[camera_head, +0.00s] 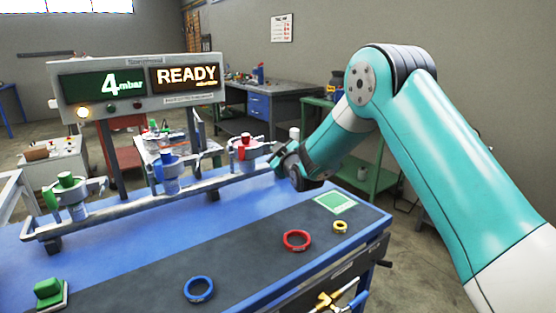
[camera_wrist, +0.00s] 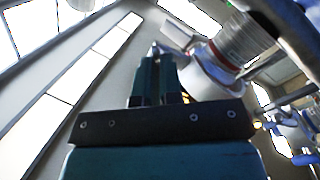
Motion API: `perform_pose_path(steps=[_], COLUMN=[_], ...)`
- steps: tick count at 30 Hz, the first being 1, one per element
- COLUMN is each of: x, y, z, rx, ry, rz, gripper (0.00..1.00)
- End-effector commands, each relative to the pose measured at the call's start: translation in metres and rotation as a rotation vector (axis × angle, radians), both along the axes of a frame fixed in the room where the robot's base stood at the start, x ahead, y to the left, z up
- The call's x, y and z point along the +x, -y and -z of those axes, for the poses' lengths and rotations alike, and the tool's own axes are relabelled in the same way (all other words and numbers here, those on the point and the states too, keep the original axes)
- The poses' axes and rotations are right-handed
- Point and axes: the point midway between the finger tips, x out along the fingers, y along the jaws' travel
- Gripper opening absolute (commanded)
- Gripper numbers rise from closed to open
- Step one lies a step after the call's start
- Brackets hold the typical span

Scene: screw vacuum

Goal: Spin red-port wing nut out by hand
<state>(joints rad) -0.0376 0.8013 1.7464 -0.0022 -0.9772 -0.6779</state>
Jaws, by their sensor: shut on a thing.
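The red port (camera_head: 243,149) stands at the right end of the rail on the blue bench, with a red part on top and a pale metal clamp around it. My gripper (camera_head: 278,158) is just right of this port. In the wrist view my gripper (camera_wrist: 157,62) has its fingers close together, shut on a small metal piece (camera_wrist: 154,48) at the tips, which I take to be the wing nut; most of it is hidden. The port's pale flange body with a red band (camera_wrist: 240,38) shows right of the fingers.
Blue (camera_head: 168,173) and green (camera_head: 70,192) ports stand left on the rail. A red ring (camera_head: 297,240), a yellow ring (camera_head: 340,227), a blue ring (camera_head: 199,289) and a green block (camera_head: 50,292) lie in front. The display (camera_head: 140,85) reads 4 mbar, READY.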

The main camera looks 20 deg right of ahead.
Motion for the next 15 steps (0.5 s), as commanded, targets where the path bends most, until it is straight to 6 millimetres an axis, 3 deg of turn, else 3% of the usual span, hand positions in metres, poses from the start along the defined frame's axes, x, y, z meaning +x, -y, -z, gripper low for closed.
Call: perform_pose_path(steps=[15], x=[0.0002], y=[-0.0001], z=[0.0029], rx=[-0.488], ry=[0.022], rz=[0.0], gripper=[0.0])
